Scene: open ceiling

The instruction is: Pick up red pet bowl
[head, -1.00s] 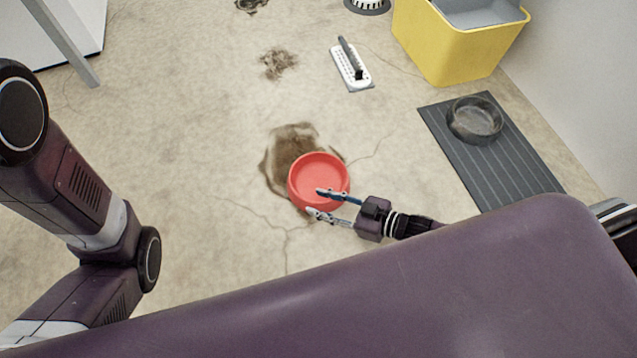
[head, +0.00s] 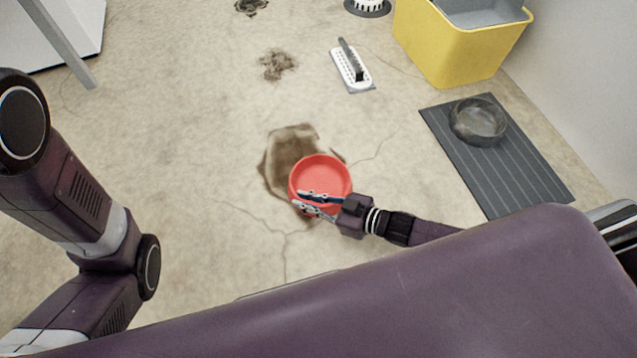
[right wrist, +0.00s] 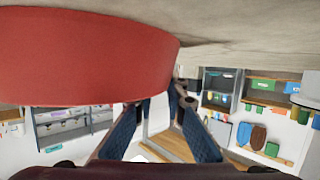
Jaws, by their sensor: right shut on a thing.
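The red pet bowl (head: 320,172) is on the beige floor in the middle of the head view, over a brown stain. My right gripper (head: 298,200) is at its near rim and shut on it. One finger shows over the bowl's inside, the other at its near outer side. In the right wrist view the red bowl wall (right wrist: 80,60) fills the upper left beside the blue-padded fingers (right wrist: 160,105); the exact contact is hard to see. My left arm shows at the left, but its gripper is out of view.
A grey ribbed mat (head: 513,170) with a dark glassy bowl (head: 478,122) lies to the right. A yellow bin (head: 450,50) stands at the upper right by the wall. A white brush-like item (head: 352,68) lies farther back. The floor left of the red bowl is clear.

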